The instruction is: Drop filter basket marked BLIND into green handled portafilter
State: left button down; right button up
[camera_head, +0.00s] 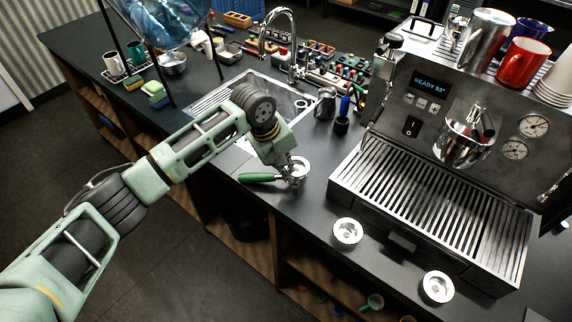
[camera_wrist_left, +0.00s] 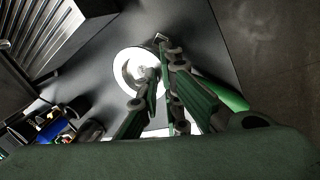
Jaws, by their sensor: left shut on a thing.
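The portafilter's green handle (camera_head: 258,178) points left on the dark counter, and it also shows in the wrist view (camera_wrist_left: 232,96). My left gripper (camera_head: 294,180) is at the portafilter's round head end. It is shut on the rim of a shiny round filter basket (camera_wrist_left: 128,68), which shows in the head view too (camera_head: 301,164). The basket is over or in the head; I cannot tell whether it is seated, and no marking is readable. My right gripper is out of view.
The espresso machine with its slatted drip tray (camera_head: 440,215) stands to the right. A sink (camera_head: 235,95), a steel pitcher (camera_head: 325,103) and a dark holder with a blue-handled tool (camera_head: 342,122) are behind. Counter is clear between the gripper and the nearer basket.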

pick_arm(q)
jog(key=shift+f, duration=0.6)
dwell(0.3)
jog(key=c, duration=1.9)
grip_release()
jog(key=shift+o, duration=0.2)
jog(key=o, duration=0.4)
notch_tip(320, 180, up, 5)
jog(key=p, duration=0.6)
jog(key=shift+r+p, duration=0.6)
jog(key=shift+r, duration=0.45)
